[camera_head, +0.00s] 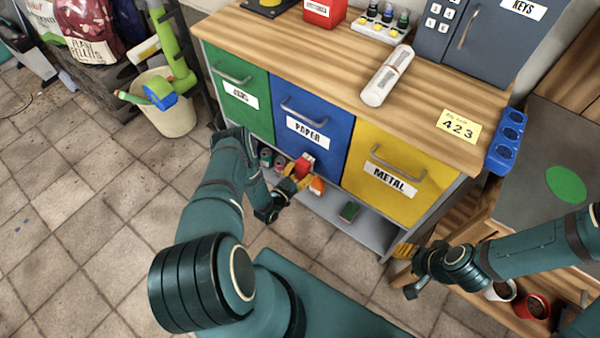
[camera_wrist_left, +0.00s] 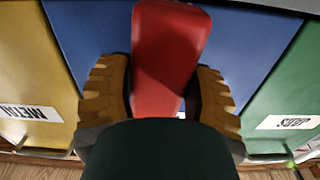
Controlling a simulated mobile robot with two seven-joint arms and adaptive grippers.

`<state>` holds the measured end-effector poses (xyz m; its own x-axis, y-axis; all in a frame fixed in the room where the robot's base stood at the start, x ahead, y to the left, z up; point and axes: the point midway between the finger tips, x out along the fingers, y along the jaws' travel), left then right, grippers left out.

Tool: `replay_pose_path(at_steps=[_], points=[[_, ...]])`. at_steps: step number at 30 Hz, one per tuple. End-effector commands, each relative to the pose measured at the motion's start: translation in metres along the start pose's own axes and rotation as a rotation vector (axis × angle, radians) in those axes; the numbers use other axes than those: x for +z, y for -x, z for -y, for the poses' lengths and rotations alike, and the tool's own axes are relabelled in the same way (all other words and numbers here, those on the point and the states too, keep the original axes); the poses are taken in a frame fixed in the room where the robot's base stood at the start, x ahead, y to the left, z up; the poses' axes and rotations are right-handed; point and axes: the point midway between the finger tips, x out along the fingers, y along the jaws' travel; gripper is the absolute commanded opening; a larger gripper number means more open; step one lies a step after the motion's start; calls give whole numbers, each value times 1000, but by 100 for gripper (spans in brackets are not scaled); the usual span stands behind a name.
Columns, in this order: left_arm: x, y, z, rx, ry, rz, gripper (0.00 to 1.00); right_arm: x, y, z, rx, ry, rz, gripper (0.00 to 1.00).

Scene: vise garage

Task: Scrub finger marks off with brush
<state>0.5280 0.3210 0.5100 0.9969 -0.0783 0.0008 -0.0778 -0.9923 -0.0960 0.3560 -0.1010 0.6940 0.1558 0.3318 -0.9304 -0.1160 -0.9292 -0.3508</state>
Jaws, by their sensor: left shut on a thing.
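My left gripper (camera_head: 298,173) is in front of the lower edge of the blue PAPER bin (camera_head: 308,122). Its yellow fingers are shut on a red thing (camera_head: 305,162), likely the brush's handle. In the left wrist view the red handle (camera_wrist_left: 168,55) stands between the two ridged fingers, with the blue front behind it. Bristles are not clear in either view, and I cannot tell whether the brush touches the bin. I cannot make out finger marks. My right gripper (camera_head: 408,268) is low at the right by the cabinet's corner; its opening is unclear.
Green (camera_head: 238,92) and yellow METAL (camera_head: 384,172) bins flank the blue one, with protruding handles. A dark green block (camera_head: 349,211) lies on the low shelf (camera_head: 372,232). A bucket (camera_head: 170,115) stands left.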

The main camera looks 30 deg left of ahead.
Motion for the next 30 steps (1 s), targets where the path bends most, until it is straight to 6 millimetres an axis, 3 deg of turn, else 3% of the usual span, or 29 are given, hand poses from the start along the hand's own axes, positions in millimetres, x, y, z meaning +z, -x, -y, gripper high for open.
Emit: replay_pose_path(at_steps=[30], points=[[0, -16, -2, 0, 1, 0, 15, 0, 0, 0, 0, 0, 0, 47]])
